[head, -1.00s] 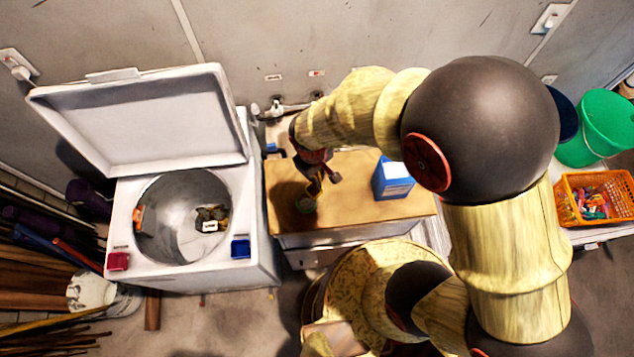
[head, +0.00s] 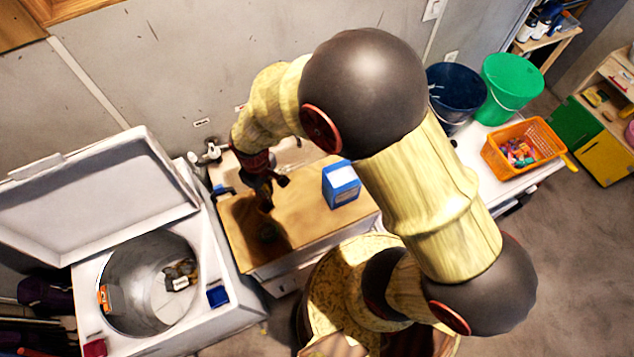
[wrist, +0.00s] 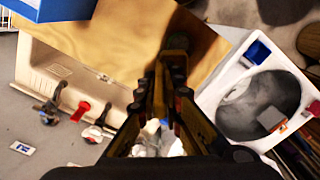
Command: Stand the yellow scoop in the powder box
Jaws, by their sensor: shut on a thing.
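The powder box (head: 341,187) is a blue carton with a white top, standing upright on the right part of the wooden counter top (head: 305,205). In the wrist view the blue box (wrist: 50,10) shows only in part, at the top left corner. My gripper (head: 265,197) is over the left part of the counter, to the left of the box and apart from it. It is shut on a small, shadowed yellow-olive thing, which looks like the yellow scoop (wrist: 178,43). The fingers hide much of the scoop, and its bowl is hard to make out.
An open top-loading washer (head: 205,250) with its lid up stands left of the counter. A tap (head: 212,152) is behind the counter. To the right, a white surface bears an orange basket (head: 522,146) and blue (head: 457,92) and green buckets (head: 510,85).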

